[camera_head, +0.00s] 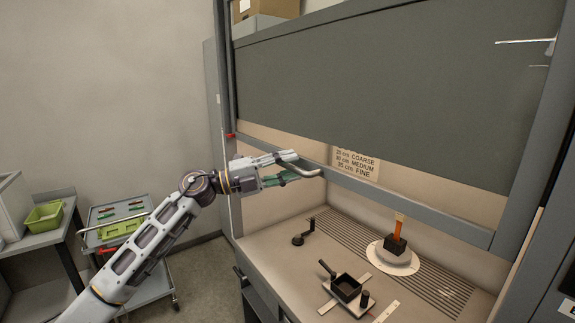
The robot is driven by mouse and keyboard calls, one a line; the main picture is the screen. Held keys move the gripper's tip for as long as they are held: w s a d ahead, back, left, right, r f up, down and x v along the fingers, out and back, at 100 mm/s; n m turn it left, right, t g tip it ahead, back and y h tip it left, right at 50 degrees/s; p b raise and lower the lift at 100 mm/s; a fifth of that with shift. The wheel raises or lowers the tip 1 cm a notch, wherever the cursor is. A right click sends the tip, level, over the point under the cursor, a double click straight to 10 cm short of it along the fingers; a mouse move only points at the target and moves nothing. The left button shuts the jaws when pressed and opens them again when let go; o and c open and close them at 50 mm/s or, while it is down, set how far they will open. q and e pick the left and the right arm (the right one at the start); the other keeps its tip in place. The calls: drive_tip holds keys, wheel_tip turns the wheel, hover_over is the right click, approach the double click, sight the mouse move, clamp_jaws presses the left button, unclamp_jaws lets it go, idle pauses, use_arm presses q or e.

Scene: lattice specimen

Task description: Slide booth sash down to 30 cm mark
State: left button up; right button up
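The booth sash (370,85) is a large grey panel, raised part-way, with a grey bottom rail (420,207). A pale bar handle (305,172) sticks out near the rail's left end. My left gripper (291,167) is at this handle, its fingers apart above and below the bar; I cannot tell whether they touch it. A sign (355,163) inside the booth reads 25 cm COARSE, 30 cm MEDIUM, 35 cm FINE. A small red mark (231,136) sits on the left frame post. My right gripper is not in view.
Under the sash, the booth floor holds a round white turntable (392,266) with a dark block and orange piece, a black pan (346,288), and a dark crank-like tool (303,232). A cart (145,290) with a green tray stands left of the booth.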

use_arm(q)
clamp_jaws()
idle(0.3)
drive_tip(key=shift+f, duration=0.2)
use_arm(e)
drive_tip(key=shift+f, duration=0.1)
use_arm(q)
wheel_tip(320, 180, down, 20)
drive_tip(key=b, duration=0.9)
drive_tip(key=shift+r, duration=0.15)
drive_tip(key=shift+c, duration=0.3)
unclamp_jaws()
drive_tip(key=shift+o, duration=0.3)
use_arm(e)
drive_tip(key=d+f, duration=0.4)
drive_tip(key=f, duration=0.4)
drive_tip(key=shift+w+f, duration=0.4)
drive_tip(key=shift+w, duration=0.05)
